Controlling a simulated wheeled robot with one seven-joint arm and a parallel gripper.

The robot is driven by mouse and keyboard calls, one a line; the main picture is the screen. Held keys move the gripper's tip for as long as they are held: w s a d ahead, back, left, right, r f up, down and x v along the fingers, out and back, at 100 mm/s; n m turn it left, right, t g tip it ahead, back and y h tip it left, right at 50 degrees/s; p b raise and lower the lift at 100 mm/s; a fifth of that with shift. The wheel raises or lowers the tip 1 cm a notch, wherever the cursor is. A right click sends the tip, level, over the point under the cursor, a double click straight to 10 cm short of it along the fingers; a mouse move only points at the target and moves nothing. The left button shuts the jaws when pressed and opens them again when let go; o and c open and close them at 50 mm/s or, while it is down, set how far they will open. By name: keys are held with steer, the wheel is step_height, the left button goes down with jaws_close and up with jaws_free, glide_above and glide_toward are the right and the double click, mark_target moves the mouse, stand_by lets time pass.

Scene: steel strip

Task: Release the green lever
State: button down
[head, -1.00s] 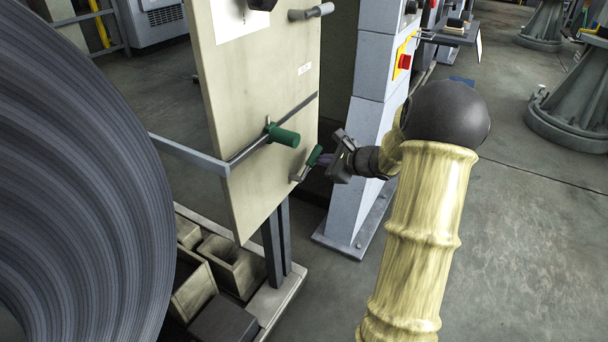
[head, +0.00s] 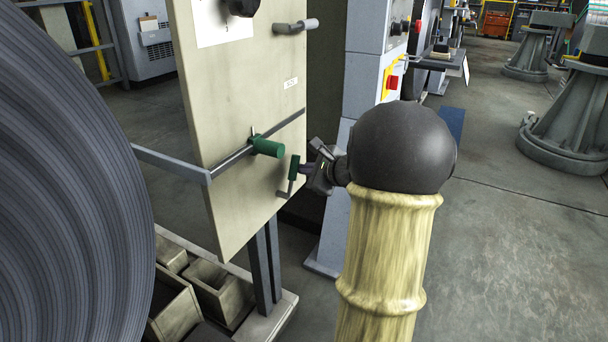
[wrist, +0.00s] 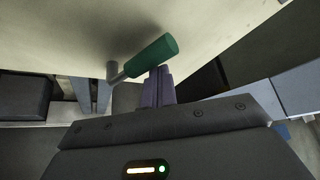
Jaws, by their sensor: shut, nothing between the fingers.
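The green lever (head: 294,168) is a green grip on a short grey arm, low on the right side of a beige panel (head: 222,90). In the wrist view its green grip (wrist: 150,57) slants up to the right, on a metal arm from the panel. My gripper (head: 304,169) is right of the grip. Its purple fingers (wrist: 160,74) are shut with nothing between them. Their tips are right at the grip's underside in the wrist view; I cannot tell whether they touch. A second, thicker green handle (head: 267,147) sits up and left on a metal bar.
The metal bar (head: 172,161) crosses the panel and juts out left. A large steel coil (head: 75,170) fills the left side. A grey knob (head: 296,26) sticks out above. A grey cabinet (head: 372,70) stands behind my gripper. Open floor (head: 510,260) lies right.

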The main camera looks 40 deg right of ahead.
steer(key=shift+s+a+r+b, duration=0.25)
steer(key=shift+s+a+b, duration=0.1)
steer(key=shift+a, duration=0.3)
steer(key=shift+s+a+r+b, duration=0.2)
steer(key=shift+s+a+b, duration=0.15)
steer(key=shift+a, duration=0.45)
steer(key=shift+a, duration=0.25)
steer(key=shift+w+d, duration=0.1)
steer(key=shift+d, duration=0.4)
steer(key=p, duration=0.4)
glide_toward(291, 172)
steer(key=s+d+f, duration=0.2)
steer(key=d+f, duration=0.1)
steer(key=shift+s+d+r, duration=0.1)
steer(key=shift+s+r, duration=0.05)
steer(key=shift+s, duration=0.15)
